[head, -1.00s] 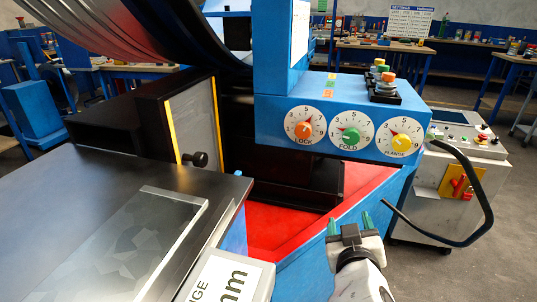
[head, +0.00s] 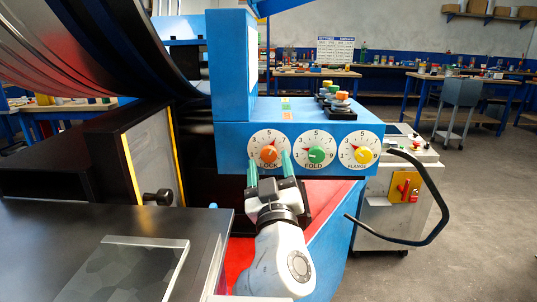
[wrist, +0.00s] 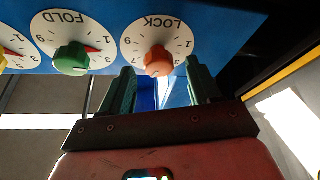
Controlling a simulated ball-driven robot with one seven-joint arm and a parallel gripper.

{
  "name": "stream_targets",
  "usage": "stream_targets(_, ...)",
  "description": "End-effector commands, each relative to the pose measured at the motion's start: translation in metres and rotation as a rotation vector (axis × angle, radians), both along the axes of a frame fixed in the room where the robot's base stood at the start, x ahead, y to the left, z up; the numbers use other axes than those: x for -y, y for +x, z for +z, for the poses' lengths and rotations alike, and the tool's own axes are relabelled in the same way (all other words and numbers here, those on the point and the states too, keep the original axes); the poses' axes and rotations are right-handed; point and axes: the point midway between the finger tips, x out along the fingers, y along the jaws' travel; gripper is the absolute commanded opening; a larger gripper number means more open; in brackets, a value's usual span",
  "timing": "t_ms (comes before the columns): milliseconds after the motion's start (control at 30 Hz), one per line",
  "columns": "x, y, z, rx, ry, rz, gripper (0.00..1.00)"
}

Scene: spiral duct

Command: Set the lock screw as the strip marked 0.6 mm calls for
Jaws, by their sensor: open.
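The lock screw is the orange knob (head: 268,153) on the white LOCK dial, leftmost of three dials on the blue box. The LOCK dial shows upside down in the wrist view, with the orange knob (wrist: 158,62) near the top middle. In the wrist view the knob appears between my fingertips (wrist: 161,72); contact is not clear. A sheet strip (head: 135,270) lies on the dark table; no 0.6 mm mark is readable.
The green FOLD knob (head: 316,154) and yellow FLANGE knob (head: 362,154) sit to the right. A SETTINGS chart (head: 336,49) hangs on the back wall, too small to read. A black cable (head: 436,200) loops at the right. A black handle (head: 158,197) sticks out at the left.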

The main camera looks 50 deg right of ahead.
Motion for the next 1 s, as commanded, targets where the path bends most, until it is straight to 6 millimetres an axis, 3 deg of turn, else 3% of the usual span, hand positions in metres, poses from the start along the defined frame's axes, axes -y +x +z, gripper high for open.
stream_targets(200, 0.013, 0.013, 0.007, -0.001, 0.0, -0.002, 0.62)
stream_targets(533, 0.015, 0.015, 0.007, -0.001, 0.0, -0.001, 0.62)
stream_targets(1000, 0.015, 0.014, 0.007, -0.001, 0.0, -0.001, 0.17)
